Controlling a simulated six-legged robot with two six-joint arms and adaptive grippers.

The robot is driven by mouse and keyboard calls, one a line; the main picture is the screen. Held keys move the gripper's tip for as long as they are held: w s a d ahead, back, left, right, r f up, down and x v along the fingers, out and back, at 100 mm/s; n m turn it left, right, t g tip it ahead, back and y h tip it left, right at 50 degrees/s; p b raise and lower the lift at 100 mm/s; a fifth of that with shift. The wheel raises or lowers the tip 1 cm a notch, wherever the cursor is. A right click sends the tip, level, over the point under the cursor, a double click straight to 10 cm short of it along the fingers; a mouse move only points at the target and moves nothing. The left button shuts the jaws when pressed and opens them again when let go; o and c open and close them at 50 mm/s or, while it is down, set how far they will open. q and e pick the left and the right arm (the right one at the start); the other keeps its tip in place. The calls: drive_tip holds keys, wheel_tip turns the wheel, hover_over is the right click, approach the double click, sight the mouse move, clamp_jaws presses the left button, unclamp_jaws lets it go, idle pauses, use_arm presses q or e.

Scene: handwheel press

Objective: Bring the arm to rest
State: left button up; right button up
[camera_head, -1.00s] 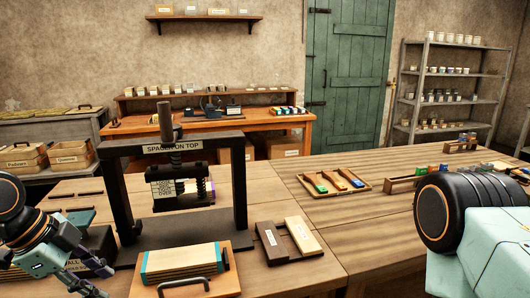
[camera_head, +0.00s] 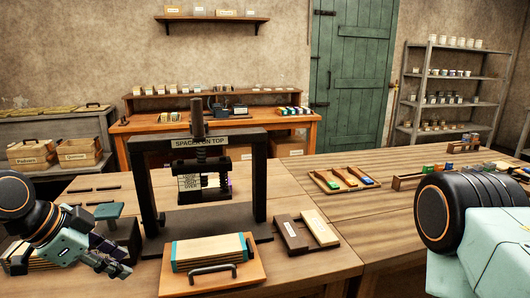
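My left gripper (camera_head: 112,262) is at the lower left, in front of the press and to the left of the wooden board. Its fingers point to the right and look close together, but whether they are open or shut is unclear; no object shows between them. My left arm's black joint (camera_head: 22,205) is at the left edge. The black handwheel press (camera_head: 262,185) stands on the table with a sign reading "SPACER ON TOP" on its crossbar. My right gripper is out of view; a pale green and black part of my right arm (camera_head: 480,240) fills the lower right.
A wooden board (camera_head: 250,278) with a dark handle carries a teal-edged stack (camera_head: 210,252) before the press. A tray of coloured pieces (camera_head: 343,181) sits further back. The table's right middle is mostly clear.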

use_arm(q)
drive_tip(key=w+d+f+n+t, duration=0.2)
drive_tip(key=d+f+n, duration=0.15)
drive_tip(key=n, duration=0.35)
drive_tip(key=s+d+f+n+g+y+b, duration=0.1)
drive_tip(key=s+f+n, duration=0.25)
drive_tip(key=f, duration=0.35)
drive_tip(key=s+d+f+n+y+b, duration=0.1)
drive_tip(key=s+f+n+y, duration=0.2)
drive_tip(key=f, duration=0.5)
drive_tip(key=s+f+g, duration=0.2)
drive_tip(key=s+f, duration=0.3)
drive_tip(key=s, duration=0.3)
drive_tip(key=s+f+m+g+b, duration=0.1)
drive_tip(key=s+f+g, duration=0.1)
drive_tip(key=s+f, duration=0.3)
drive_tip(key=s+f+g, duration=0.2)
drive_tip(key=s+f, duration=0.3)
drive_tip(key=s, duration=0.6)
drive_tip(key=shift+s+d+y+b, duration=0.2)
drive_tip(key=shift+s+y+b, duration=0.05)
drive_tip(key=shift+y+b, duration=0.1)
use_arm(e)
drive_tip(key=f, duration=0.3)
drive_tip(key=shift+w+d+f, duration=0.2)
drive_tip(key=shift+d+f, duration=0.1)
drive_tip(key=shift+f, duration=0.1)
